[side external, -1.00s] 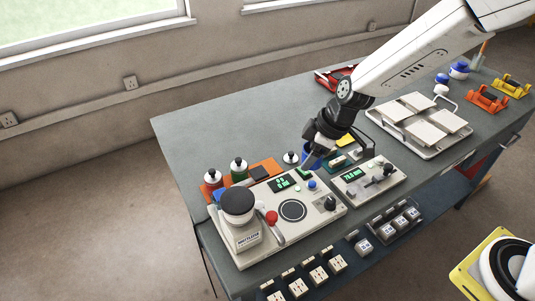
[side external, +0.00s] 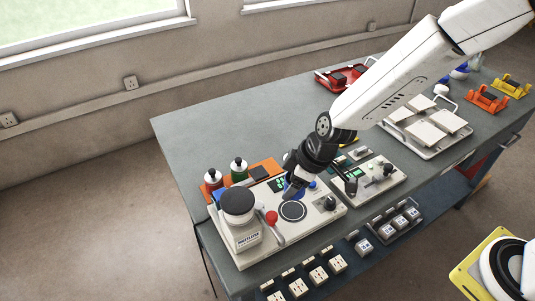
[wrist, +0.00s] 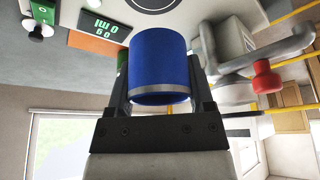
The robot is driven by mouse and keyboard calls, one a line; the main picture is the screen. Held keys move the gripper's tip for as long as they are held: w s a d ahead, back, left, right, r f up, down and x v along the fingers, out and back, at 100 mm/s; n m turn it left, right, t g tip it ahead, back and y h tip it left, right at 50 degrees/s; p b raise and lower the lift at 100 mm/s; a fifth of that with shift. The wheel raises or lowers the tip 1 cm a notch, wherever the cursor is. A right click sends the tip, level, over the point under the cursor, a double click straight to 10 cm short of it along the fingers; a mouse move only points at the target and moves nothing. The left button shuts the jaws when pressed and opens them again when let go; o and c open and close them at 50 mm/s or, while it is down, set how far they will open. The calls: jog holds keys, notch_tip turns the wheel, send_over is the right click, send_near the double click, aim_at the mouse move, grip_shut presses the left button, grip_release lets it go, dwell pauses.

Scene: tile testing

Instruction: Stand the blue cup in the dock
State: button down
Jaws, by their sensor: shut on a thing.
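The blue cup (wrist: 158,60) is between the two fingers of my gripper (wrist: 160,88) in the wrist view, with its silver-banded end toward the camera. My gripper is shut on it. In the side view my gripper (side external: 294,190) is low over the pale console, just behind a dark-ringed round spot (side external: 293,211) that looks like the dock. Only a little blue of the cup shows there, mostly hidden by the gripper. Part of the ring also shows at the top edge of the wrist view. I cannot tell whether the cup touches the console.
A black-lidded jar (side external: 238,204) and a red-knobbed lever (side external: 272,218) stand left of the ring. A black knob (side external: 330,203) is to its right. Bottles stand on an orange tray (side external: 262,170) behind. A second console (side external: 368,180) is to the right. The back left of the bench is clear.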

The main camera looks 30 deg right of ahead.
aim_at(284, 208)
jog(key=shift+f, duration=0.1)
jog(key=shift+f, duration=2.95)
jog(key=shift+f, duration=0.4)
grip_release()
jog(key=shift+r, duration=0.2)
jog(key=shift+r, duration=2.8)
